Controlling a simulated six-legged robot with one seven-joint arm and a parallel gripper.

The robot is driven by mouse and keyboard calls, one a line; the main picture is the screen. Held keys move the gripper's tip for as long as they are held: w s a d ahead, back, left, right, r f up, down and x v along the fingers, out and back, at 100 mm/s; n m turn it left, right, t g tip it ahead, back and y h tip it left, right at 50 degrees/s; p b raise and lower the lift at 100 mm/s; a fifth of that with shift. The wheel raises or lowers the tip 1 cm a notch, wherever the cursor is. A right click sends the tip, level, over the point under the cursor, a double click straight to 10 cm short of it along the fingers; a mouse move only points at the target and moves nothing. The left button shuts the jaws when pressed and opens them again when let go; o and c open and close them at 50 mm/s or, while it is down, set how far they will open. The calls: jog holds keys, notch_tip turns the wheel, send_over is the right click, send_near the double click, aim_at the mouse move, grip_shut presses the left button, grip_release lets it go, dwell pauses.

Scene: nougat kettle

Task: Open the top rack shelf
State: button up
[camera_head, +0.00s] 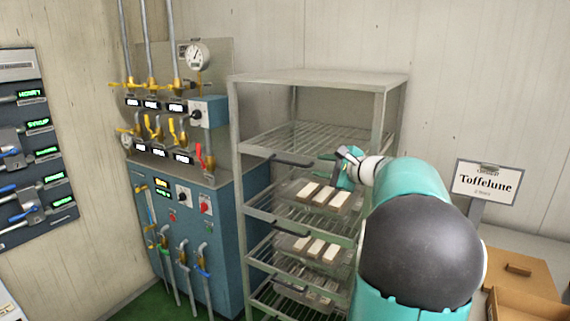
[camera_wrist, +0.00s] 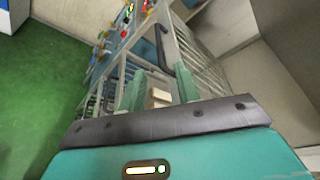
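The metal rack (camera_head: 382,104) stands in the middle of the head view. Its top wire shelf (camera_head: 315,138) sits under the flat rack top, with a dark bar handle (camera_head: 291,162) at its front edge. My gripper (camera_head: 343,170) is at the rack's front right, near the level of the top shelf's front edge and above a tray of pale bars. In the wrist view my gripper (camera_wrist: 160,72) is open, its two teal fingers apart with nothing clamped. A dark bent handle (camera_wrist: 163,46) lies beyond the fingertips; I cannot tell which shelf it belongs to.
Lower shelves hold trays of pale bars (camera_head: 317,246). A blue control cabinet (camera_head: 216,240) with pipes and valves stands close to the rack's left. A sign reading "Toffelune" (camera_head: 487,182) and a brown box (camera_head: 520,287) are at right. Green floor (camera_wrist: 45,90) is clear.

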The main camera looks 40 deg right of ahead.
aim_at(292, 163)
jog(key=x, duration=1.3)
jog(key=shift+w+f, duration=0.15)
jog(key=shift+f, duration=0.05)
grip_shut()
